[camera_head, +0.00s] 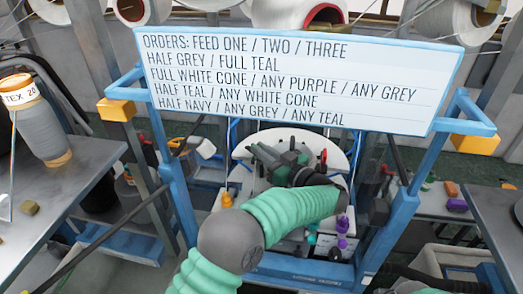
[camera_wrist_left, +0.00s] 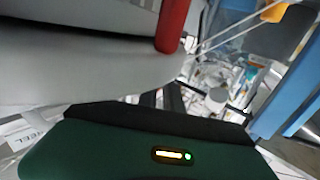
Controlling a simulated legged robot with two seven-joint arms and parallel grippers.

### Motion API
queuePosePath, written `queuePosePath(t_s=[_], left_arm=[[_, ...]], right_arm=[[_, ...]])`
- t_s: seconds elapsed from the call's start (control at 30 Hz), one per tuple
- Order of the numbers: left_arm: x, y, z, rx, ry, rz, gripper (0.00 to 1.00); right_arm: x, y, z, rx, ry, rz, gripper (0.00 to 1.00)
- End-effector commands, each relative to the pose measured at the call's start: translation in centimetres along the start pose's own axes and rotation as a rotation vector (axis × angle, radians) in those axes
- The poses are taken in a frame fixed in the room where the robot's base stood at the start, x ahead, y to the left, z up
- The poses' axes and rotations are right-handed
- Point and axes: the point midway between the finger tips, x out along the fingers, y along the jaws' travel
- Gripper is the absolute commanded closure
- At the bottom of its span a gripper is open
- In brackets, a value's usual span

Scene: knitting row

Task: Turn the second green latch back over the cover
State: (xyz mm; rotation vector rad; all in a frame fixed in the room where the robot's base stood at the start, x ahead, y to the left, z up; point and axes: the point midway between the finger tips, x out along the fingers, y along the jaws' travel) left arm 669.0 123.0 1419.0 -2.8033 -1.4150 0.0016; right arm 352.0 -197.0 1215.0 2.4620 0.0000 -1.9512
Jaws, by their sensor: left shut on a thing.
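The white round cover (camera_head: 318,142) sits inside the blue frame, below the order board. I cannot make out either green latch clearly. In the left wrist view, the dark green gripper body fills the bottom, with its black fingers (camera_wrist_left: 172,98) close to a pale rounded surface (camera_wrist_left: 80,60). My right gripper is not in view.
The order board (camera_head: 300,80) spans the blue frame (camera_head: 180,195). A red post (camera_wrist_left: 172,25) stands close by in the wrist view. An orange-tipped peg (camera_head: 227,200) and purple pieces (camera_head: 343,228) are beside my arm. A grey yarn cone (camera_head: 40,125) stands on the left table.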

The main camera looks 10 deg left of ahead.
Motion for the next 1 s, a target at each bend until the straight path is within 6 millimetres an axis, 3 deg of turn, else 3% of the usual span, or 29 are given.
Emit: queuePosePath(t_s=[0.07,0.1,0.23,0.57,0.77,1.0], left_arm=[[0.0,0.1,-0.2,-0.004,0.002,0.003,1.0],[0.0,0.1,-0.2,-0.004,0.002,0.003,0.85],[0.0,0.1,-0.2,-0.003,0.001,0.003,0.68],[0.0,0.0,-0.2,-0.004,0.001,0.002,0.68],[-0.1,0.3,-3.1,-0.011,0.003,0.004,0.68],[-5.6,-4.9,-3.6,-0.003,0.003,0.007,0.68]], right_arm=[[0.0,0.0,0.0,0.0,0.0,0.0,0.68],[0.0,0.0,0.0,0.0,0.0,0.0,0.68],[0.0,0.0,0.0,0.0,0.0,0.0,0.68],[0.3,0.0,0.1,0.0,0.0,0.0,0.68],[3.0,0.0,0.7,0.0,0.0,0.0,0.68],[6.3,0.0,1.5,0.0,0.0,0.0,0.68]])
